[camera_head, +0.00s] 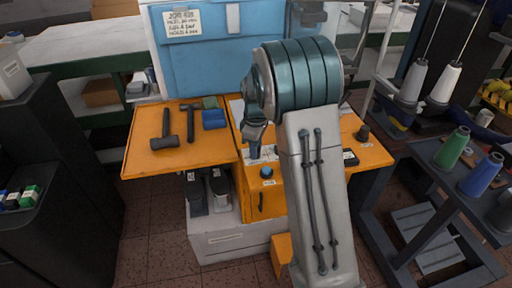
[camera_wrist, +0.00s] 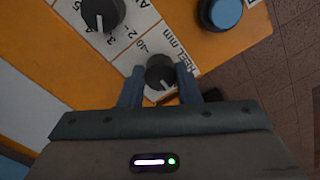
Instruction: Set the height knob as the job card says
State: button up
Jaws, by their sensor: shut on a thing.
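My gripper (camera_wrist: 160,82) is shut on a small black knob (camera_wrist: 160,70) on the orange machine top, one finger on each side. Print beside this knob seems to read "HEEL mm"; part of its scale is covered. Its white mark shows on the side toward my gripper. A second black knob (camera_wrist: 102,12) with its own scale and white pointer stands at the upper left in the wrist view. The job card (camera_head: 182,23) is on the blue panel; its small handwriting is hard to read. In the head view my gripper (camera_head: 255,150) is over the white scale plate, the held knob hidden.
A blue button (camera_wrist: 220,12) stands close by on the right of the wrist view. Two dark hammers (camera_head: 165,130) and a blue block (camera_head: 214,119) lie on the orange table (camera_head: 150,162) to the left. Cones of thread (camera_head: 452,147) stand at the right.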

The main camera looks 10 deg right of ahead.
jog(key=m, duration=0.4)
jog(key=shift+m, duration=0.3)
jog(key=m, duration=0.4)
jog(key=shift+r, duration=0.1)
jog(key=m+p, duration=0.1)
jog(key=m, duration=0.3)
jog(key=shift+a+m, duration=0.1)
jog(key=shift+m, duration=2.2)
jog(key=o, duration=1)
notch_tip(320, 180, up, 14)
jog(key=shift+f, duration=0.15)
